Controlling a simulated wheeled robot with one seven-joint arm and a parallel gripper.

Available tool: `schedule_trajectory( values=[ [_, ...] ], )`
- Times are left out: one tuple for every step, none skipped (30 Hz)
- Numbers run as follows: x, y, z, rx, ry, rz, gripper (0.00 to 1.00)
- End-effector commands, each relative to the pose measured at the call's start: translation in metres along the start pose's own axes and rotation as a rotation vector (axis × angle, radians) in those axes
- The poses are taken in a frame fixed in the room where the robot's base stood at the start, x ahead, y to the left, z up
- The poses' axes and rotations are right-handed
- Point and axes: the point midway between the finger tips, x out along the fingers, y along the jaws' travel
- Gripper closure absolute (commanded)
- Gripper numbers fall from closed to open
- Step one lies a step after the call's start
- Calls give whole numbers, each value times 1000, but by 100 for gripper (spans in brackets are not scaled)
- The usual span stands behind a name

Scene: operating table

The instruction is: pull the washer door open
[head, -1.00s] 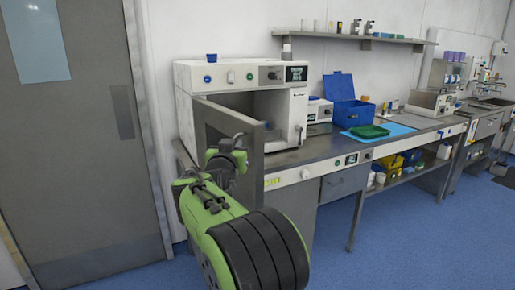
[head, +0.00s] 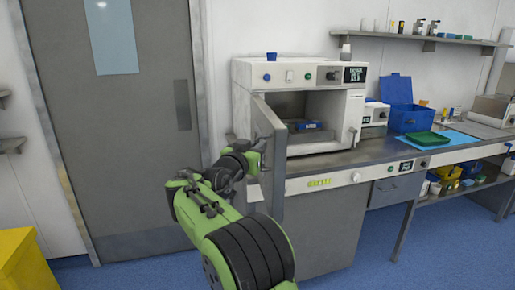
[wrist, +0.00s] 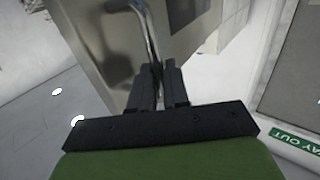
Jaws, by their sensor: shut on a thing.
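The washer (head: 300,75) is a white box on the bench with knobs and a small display on top. Its grey door (head: 270,135) is swung out wide on the left side, leaving the chamber open. A small blue item (head: 308,125) lies inside. My gripper (head: 256,148) is at the door's outer side. In the wrist view its two black fingers (wrist: 159,72) are shut on the bent metal door handle (wrist: 148,20), in front of the door panel (wrist: 115,55). The exact grip point is partly hidden by the fingers.
A closed grey room door (head: 110,120) stands to the left, and a yellow bin (head: 22,262) is at the lower left. Right of the washer are a blue box (head: 408,118) and a green tray (head: 425,138) on the bench (head: 350,158). Blue floor is clear in front.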

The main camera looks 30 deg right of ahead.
Motion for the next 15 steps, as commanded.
schedule_trajectory(
  values=[
    [1, 0, -6, 7, 15, -3, 100],
    [1, 0, -6, 8, 14, -4, 80],
    [1, 0, -6, 7, 14, -4, 74],
    [1, 0, -6, 7, 13, -3, 70],
    [1, 0, -5, 6, 12, -3, 70],
    [1, 0, -5, 6, 11, -2, 70],
    [1, 0, -4, 5, 11, -2, 70],
    [1, 0, -4, 5, 10, -2, 70],
    [1, 0, -4, 4, 9, -2, 70],
    [0, 0, -4, 4, 9, -2, 70],
    [0, 0, -3, 4, 8, -2, 70],
    [-3, 0, -3, 3, 8, -2, 70],
    [-6, 0, -3, 2, 7, -3, 70],
    [-11, -1, -3, 3, 7, -4, 70],
    [-19, -1, -3, 3, 7, -6, 70]
  ],
)
